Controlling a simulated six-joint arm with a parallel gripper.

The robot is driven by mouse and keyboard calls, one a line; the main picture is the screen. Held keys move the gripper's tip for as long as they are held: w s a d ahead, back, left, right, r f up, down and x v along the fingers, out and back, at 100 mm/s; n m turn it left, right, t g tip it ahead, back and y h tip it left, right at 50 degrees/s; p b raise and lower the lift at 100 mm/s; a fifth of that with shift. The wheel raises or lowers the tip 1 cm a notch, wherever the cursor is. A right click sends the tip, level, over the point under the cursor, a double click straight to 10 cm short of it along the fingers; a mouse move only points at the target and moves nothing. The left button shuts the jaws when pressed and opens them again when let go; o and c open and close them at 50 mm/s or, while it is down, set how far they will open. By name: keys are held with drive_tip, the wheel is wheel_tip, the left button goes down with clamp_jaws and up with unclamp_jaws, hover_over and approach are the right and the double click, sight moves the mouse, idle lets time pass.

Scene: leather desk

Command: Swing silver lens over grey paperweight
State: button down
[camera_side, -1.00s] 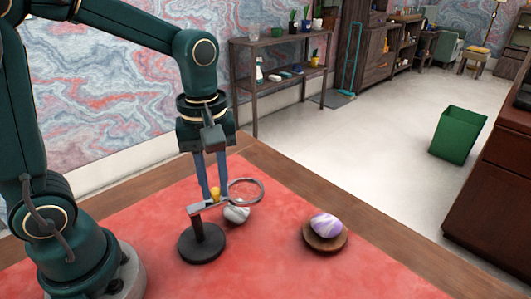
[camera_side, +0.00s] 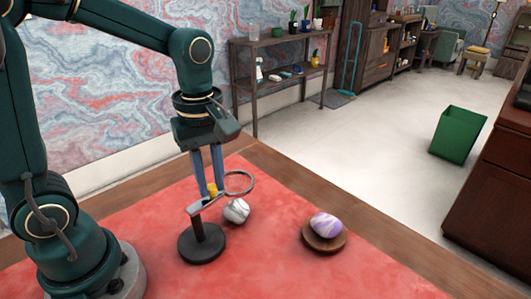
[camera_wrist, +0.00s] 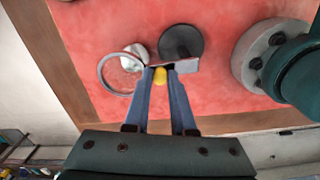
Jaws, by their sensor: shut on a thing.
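The silver lens (camera_side: 252,184) is a ring on a short grey arm atop a round black stand (camera_side: 202,245). A yellow knob (camera_side: 212,188) sits on that arm. My gripper (camera_side: 211,192) points down and is shut on the knob, which also shows between the fingers in the wrist view (camera_wrist: 160,74). The grey paperweight (camera_side: 237,211), a pale veined stone, lies on the red mat beside the stand. In the side view the ring appears just above and behind it. In the wrist view the ring (camera_wrist: 99,73) partly overlaps the paperweight (camera_wrist: 136,52).
A purple-and-white stone (camera_side: 326,225) sits on a round wooden dish (camera_side: 325,246) to the right. The red leather surface (camera_side: 270,270) is clear in front and between. A wooden desk edge (camera_side: 365,222) borders it. A shelf and green bin stand beyond on the floor.

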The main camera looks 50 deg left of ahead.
sight(211, 186)
drive_tip(key=c, duration=0.7)
unclamp_jaws()
drive_tip(key=shift+c, duration=0.2)
drive_tip(key=shift+r, duration=2.55)
